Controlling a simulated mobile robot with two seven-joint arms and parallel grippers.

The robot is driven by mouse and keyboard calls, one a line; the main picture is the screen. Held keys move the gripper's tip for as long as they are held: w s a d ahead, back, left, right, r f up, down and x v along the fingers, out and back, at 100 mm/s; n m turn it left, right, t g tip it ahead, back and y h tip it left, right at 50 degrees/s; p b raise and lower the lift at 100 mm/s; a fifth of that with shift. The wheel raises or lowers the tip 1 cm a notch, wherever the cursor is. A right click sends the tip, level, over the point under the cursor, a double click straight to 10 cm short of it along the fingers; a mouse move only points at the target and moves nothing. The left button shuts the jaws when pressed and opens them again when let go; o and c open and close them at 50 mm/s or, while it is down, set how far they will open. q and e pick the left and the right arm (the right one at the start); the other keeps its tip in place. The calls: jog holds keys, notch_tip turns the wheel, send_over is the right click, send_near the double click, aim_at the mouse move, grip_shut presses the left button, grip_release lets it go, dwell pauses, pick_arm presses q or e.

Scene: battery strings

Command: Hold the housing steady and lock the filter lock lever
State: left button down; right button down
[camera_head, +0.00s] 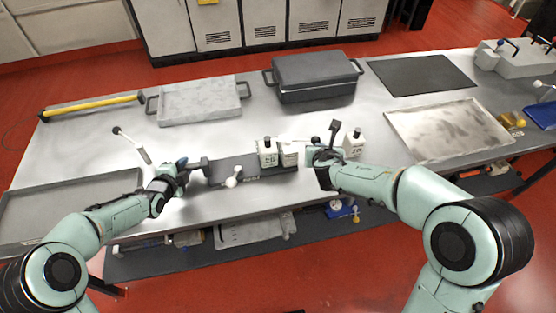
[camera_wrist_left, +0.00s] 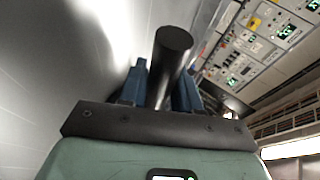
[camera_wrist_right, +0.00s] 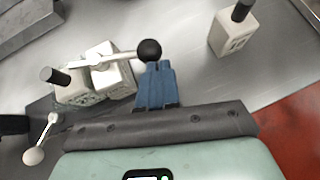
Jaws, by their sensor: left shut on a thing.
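The housing (camera_head: 234,167) is a dark grey box on the table, with white blocks at its right end. My left gripper (camera_head: 182,164) is at its left end. In the left wrist view the blue fingers (camera_wrist_left: 160,88) are shut around a black cylindrical handle (camera_wrist_left: 172,52). A white lever with a black ball knob (camera_wrist_right: 149,49) reaches across the white blocks (camera_wrist_right: 100,75). My right gripper (camera_wrist_right: 155,68) has its blue fingers close together, with tips right at the knob. Whether they touch it I cannot tell. A second lever has a white ball (camera_head: 232,182) at the housing's front.
A white block with a black top (camera_head: 354,145) stands apart, right of my right gripper. Behind are a grey tray (camera_head: 200,101), a dark lidded box (camera_head: 315,75) and a black mat (camera_head: 422,74). A shallow tray (camera_head: 450,128) lies right.

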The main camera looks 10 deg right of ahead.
pick_arm(q)
jog(key=shift+s+a+f, duration=0.1)
jog(key=shift+s+f, duration=0.15)
jog(key=shift+f, duration=0.35)
pick_arm(e)
jog(key=shift+w+d, duration=0.7)
jog(key=shift+d, duration=0.1)
jog(key=shift+w, duration=0.1)
jog(key=s+r, duration=0.5)
jog(key=s, duration=0.7)
jog(key=shift+d+r, duration=0.15)
pick_arm(q)
jog(key=c, duration=0.7)
grip_release()
jog(key=shift+w, duration=0.1)
jog(key=shift+r, duration=0.15)
jog(key=shift+w+r, duration=0.1)
jog(key=shift+w, duration=0.05)
